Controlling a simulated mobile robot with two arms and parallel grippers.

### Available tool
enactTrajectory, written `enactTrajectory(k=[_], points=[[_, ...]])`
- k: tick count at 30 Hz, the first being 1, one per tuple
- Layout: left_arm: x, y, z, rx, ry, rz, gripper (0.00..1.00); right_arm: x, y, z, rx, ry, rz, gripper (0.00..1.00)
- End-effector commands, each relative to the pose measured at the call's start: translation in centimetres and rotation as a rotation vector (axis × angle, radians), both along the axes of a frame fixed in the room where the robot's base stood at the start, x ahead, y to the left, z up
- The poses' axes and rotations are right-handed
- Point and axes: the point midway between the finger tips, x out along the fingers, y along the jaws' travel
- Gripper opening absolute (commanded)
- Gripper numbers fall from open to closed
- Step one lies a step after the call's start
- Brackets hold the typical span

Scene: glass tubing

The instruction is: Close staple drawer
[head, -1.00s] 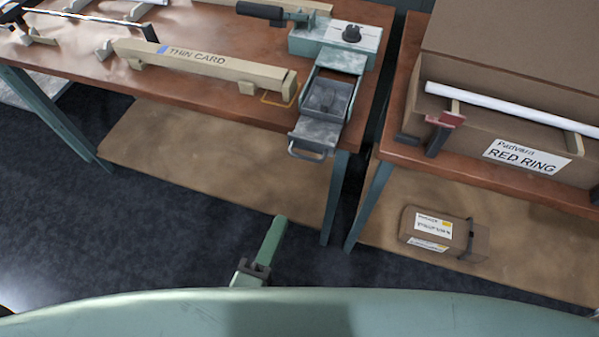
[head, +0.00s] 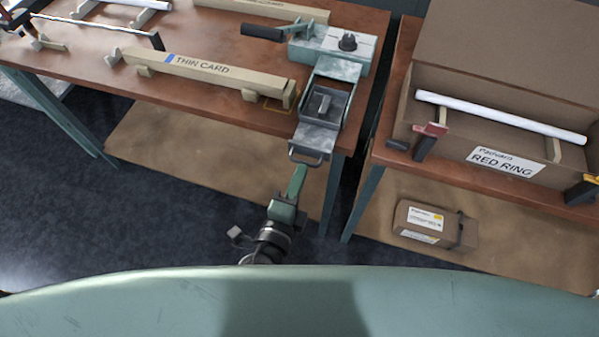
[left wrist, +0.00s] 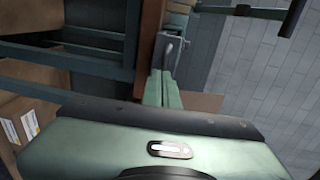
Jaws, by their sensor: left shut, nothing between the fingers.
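The staple drawer (head: 318,138) is a grey metal tray, pulled out from the pale green stapler unit (head: 333,48) and jutting past the table's front edge. Its looped handle (head: 307,158) faces me, and the handle also shows in the left wrist view (left wrist: 171,49). A dark object lies inside the tray. My left gripper (head: 301,170) is shut and empty, its green fingers pointing at the handle from just below and in front. Its fingers also show in the left wrist view (left wrist: 161,82). I cannot tell whether the fingertips touch the handle. My right gripper is not seen.
A long beam marked THIN CARD (head: 205,72) lies on the brown table left of the drawer. A black-gripped lever (head: 264,32) stands beside the unit. Right, a second table holds an open RED RING carton (head: 455,141). A small box (head: 427,224) lies on its lower shelf.

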Motion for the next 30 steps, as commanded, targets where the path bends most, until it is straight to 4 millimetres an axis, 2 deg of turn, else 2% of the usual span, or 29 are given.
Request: enactTrajectory(k=[5,7,15,19,23,30], points=[[0.1,0.0,0.0,0.0,0.0,0.0,0.0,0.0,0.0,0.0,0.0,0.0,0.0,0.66],[0.7,-0.2,0.1,-0.001,-0.002,0.001,0.0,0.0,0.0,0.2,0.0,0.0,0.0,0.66],[6.9,-2.3,0.2,-0.002,-0.003,0.0,0.0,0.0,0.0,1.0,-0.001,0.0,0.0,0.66],[8.9,-2.9,0.1,-0.001,-0.002,0.0,0.0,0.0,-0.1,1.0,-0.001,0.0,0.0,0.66],[9.7,-3.2,0.0,0.0,-0.001,0.0,0.0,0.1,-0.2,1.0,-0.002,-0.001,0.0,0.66],[9.7,-3.1,0.2,-0.001,-0.003,0.0,0.0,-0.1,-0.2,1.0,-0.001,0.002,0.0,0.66]])
